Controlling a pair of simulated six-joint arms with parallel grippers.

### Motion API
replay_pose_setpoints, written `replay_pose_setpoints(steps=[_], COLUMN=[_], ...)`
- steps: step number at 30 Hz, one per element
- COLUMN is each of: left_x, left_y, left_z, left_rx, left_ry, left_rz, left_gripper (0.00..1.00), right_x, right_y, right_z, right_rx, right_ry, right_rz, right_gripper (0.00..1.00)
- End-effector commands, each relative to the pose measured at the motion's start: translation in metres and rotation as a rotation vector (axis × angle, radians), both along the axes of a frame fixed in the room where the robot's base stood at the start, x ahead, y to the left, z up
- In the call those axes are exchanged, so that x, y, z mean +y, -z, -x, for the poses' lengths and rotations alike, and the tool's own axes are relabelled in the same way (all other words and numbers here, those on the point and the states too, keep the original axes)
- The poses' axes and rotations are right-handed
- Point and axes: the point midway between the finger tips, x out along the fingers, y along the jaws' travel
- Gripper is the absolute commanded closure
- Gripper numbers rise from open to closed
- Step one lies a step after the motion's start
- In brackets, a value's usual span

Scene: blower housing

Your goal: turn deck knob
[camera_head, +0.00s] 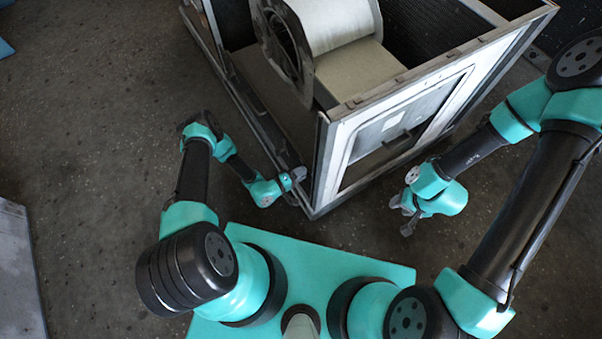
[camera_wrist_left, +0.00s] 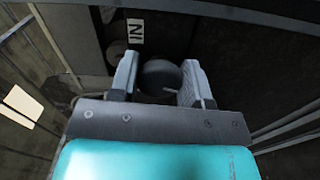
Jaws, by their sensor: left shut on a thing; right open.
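In the left wrist view a round dark knob (camera_wrist_left: 160,77) sits between the two grey fingers of my left gripper (camera_wrist_left: 159,82). The gripper is shut on it. In the head view my left gripper (camera_head: 294,181) is at the lower left side of the blower housing (camera_head: 333,150), close to its front corner post, and the knob cannot be made out there. My right gripper (camera_head: 408,218) is open and empty, low in front of the housing's windowed side and apart from it.
Inside the open-topped housing is a large pale drum (camera_head: 335,22) with a dark round end plate. A label reading "IN" (camera_wrist_left: 135,32) is on the dark panel near the knob. The grey floor (camera_head: 80,130) left of the housing is mostly clear.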

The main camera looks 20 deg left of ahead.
Motion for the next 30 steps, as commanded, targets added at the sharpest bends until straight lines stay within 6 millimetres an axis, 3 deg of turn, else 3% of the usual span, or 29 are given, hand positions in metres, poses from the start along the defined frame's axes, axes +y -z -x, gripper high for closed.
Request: replay_pose_setpoints(steps=[11,12,19,30], left_x=[0.0,0.0,0.0001,0.0002], left_y=[0.0001,0.0001,0.0001,0.0], left_z=[0.0004,0.0004,0.0002,0.0002], left_rx=[-0.003,-0.003,-0.003,-0.003], left_ry=[0.001,0.001,0.0,0.0], left_rz=[-0.003,-0.003,-0.003,-0.003], left_gripper=[0.8,0.54,0.32,0.31], right_x=[0.0,0.0,0.0,0.0], right_y=[0.0,0.0,0.0,0.0], right_z=[0.0,0.0,0.0,0.0], right_rx=[0.0,0.0,0.0,0.0], right_ry=[0.0,0.0,0.0,0.0], right_rz=[0.0,0.0,0.0,0.0], right_gripper=[0.57,0.57,0.57,0.57])
